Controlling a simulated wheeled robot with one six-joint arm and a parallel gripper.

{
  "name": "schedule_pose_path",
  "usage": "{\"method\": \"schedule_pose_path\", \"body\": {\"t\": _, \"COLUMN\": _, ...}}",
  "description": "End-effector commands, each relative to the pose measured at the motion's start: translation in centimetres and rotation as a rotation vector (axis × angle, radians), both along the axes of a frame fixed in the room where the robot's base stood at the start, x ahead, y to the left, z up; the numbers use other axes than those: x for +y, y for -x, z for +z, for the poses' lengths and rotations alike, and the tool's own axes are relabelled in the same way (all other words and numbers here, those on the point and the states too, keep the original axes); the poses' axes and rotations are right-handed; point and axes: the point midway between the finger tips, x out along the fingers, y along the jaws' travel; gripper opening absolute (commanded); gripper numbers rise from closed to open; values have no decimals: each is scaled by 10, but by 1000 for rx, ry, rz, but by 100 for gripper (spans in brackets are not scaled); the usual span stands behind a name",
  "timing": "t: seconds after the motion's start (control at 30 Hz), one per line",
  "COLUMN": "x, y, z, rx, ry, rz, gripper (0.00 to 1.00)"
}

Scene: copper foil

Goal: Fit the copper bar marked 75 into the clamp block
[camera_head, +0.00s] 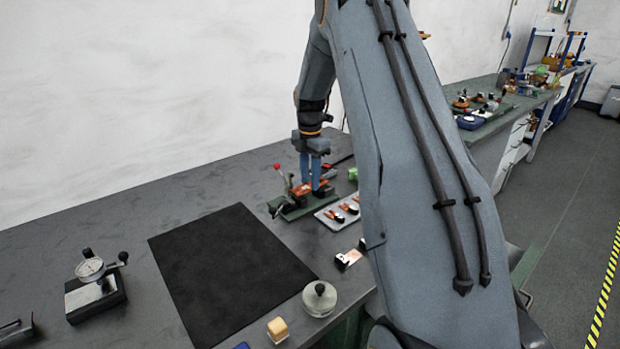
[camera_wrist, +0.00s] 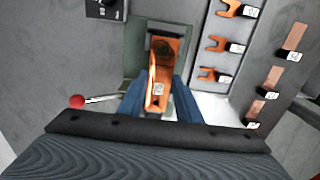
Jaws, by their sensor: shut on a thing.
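My gripper (camera_head: 310,188) points down over the clamp block (camera_head: 290,209), which has a green base and a red-knobbed lever. In the wrist view, the blue fingers (camera_wrist: 158,102) are shut on a copper bar (camera_wrist: 154,98) with a small white tag. The tag's number is too small to read. The red knob (camera_wrist: 77,101) is left of the fingers.
A light tray (camera_head: 328,217) with several fork-shaped copper pieces stands right of the block. Several tagged copper bars (camera_wrist: 269,82) lie farther right. A black mat (camera_head: 228,270), a dial gauge (camera_head: 90,268) and a round weight-like object (camera_head: 319,297) are on the bench.

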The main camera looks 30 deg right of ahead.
Motion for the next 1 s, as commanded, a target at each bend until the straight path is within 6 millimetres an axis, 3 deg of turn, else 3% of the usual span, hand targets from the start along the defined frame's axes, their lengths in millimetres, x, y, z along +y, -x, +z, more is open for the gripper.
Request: {"method": "schedule_pose_path", "body": {"t": 1.0, "x": -1, "y": 0, "z": -12, "rx": 0, "ry": 0, "rz": 0, "gripper": 0}}
